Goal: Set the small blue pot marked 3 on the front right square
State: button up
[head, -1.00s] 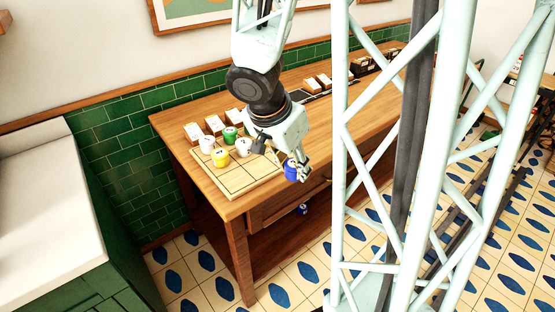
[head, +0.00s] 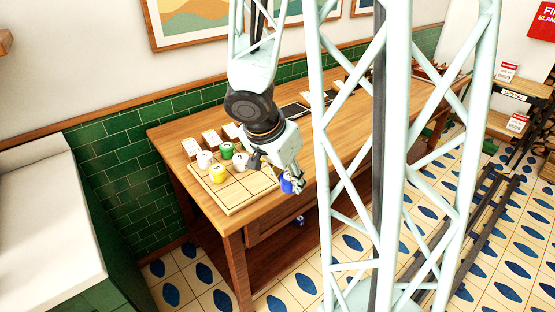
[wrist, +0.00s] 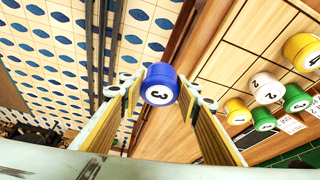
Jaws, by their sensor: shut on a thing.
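My gripper (head: 286,178) is shut on the small blue pot (head: 287,185), marked 3 on its lid in the wrist view (wrist: 160,84). The pot is held between the two fingers, just off the right side of the pale wooden board (head: 231,208) with its grid of squares. The board's front right squares look bare. Several pots stand toward its back and left, among them a yellow one (head: 218,173), a green one (head: 226,150) and white ones (head: 205,159). My wrist partly hides the board's back right part.
The board lies on a wooden table (head: 212,212), near its front edge. Small card-fronted boxes (head: 192,148) stand behind it. Another blue item (head: 299,221) is low under the table. The tiled floor (wrist: 60,60) lies below the pot's other side.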

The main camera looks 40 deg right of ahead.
jog(key=shift+w+d+p, duration=0.25)
jog(key=shift+w+p, duration=0.3)
jog(key=shift+p, duration=0.8)
jog(key=shift+w+d+f, duration=0.1)
jog(key=shift+w+d, duration=0.05)
jog(key=shift+w, duration=0.15)
jog(key=shift+w+d+f+p, duration=0.2)
jog(key=shift+w+d+p, duration=0.75)
jog(key=shift+w, duration=0.75)
jog(key=shift+w+d+f+p, duration=0.2)
jog(key=shift+w+d+p, duration=0.45)
jog(key=shift+w+d, duration=0.75)
jog(key=shift+w+d+f+p, duration=0.2)
jog(key=shift+w+d+p, duration=0.6)
jog(key=shift+w, duration=1.15)
jog(key=shift+w+d, duration=0.15)
jog(key=shift+w, duration=0.2)
jog(key=shift+f, duration=1.85)
jog(key=shift+f+b, duration=0.15)
jog(key=shift+b, duration=0.35)
jog(key=o, duration=0.9)
